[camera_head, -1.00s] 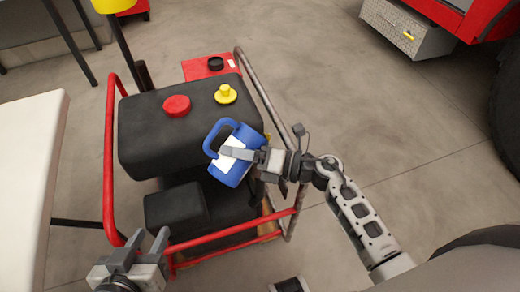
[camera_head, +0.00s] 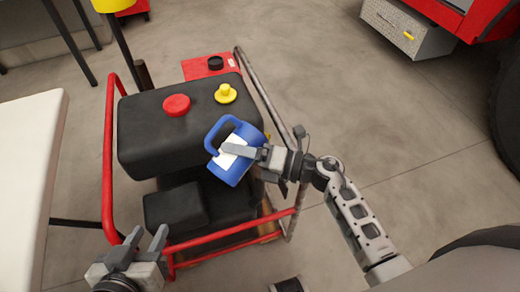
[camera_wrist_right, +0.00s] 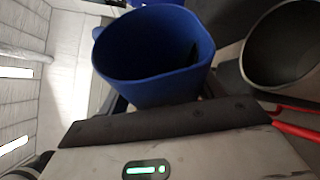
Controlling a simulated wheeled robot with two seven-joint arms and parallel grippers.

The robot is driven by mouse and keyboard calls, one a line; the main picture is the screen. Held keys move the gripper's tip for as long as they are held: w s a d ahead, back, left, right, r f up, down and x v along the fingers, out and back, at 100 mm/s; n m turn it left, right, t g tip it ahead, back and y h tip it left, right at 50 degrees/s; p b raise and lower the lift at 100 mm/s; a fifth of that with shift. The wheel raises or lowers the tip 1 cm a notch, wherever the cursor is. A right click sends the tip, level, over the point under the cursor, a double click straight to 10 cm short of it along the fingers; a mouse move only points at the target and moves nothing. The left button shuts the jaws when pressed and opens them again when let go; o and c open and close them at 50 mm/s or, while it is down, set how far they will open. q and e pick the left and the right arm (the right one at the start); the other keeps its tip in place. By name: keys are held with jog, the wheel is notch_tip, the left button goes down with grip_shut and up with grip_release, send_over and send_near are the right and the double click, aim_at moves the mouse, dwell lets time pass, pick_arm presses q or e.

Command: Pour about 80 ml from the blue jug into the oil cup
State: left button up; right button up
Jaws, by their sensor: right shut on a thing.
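The blue jug (camera_head: 240,160) has a white label and a handle at its upper left. My right gripper (camera_head: 240,152) is shut on it and holds it tilted over the front right edge of the black tank. The right wrist view shows the jug's open mouth (camera_wrist_right: 155,50), with a dark patch inside; the liquid level is unclear. My left gripper (camera_head: 146,244) is open and empty, low at the left. I cannot clearly identify the oil cup; a yellow fitting (camera_head: 225,94) and a red cap (camera_head: 177,105) sit on the tank top.
The black tank (camera_head: 150,140) sits inside a red tube frame (camera_head: 107,150). A white table (camera_head: 30,170) stands at the left. In the right wrist view a round dark-rimmed thing (camera_wrist_right: 248,66) is beside the jug; I cannot tell what it is.

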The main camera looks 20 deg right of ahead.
dwell(0.3)
jog(key=shift+f+m+b, duration=0.1)
jog(key=shift+m+b, duration=0.2)
jog(key=shift+m, duration=0.2)
jog(key=shift+w+a+r+m, duration=0.2)
jog(key=shift+a+m, duration=0.1)
jog(key=shift+a, duration=0.1)
dwell(0.5)
jog(key=shift+w+d+r+m+t+y+p, duration=0.15)
jog(key=shift+r+m+t+y+p, duration=0.3)
jog(key=shift+m, duration=0.25)
dwell(1.4)
jog(key=shift+f+n+b, duration=0.45)
jog(key=shift+f+n, duration=0.1)
jog(key=shift+n, duration=0.05)
jog(key=shift+s+a+r+n+g+h+p, duration=0.15)
jog(key=shift+r+n+g+h+p, duration=0.15)
jog(key=shift+n, duration=0.2)
jog(key=shift+s+a+r+n+g+h+p, duration=0.1)
jog(key=shift+n+g+h+p, duration=0.05)
jog(key=shift+n+g+p, duration=0.3)
jog(key=shift+f+n, duration=0.2)
jog(key=shift+n, duration=0.15)
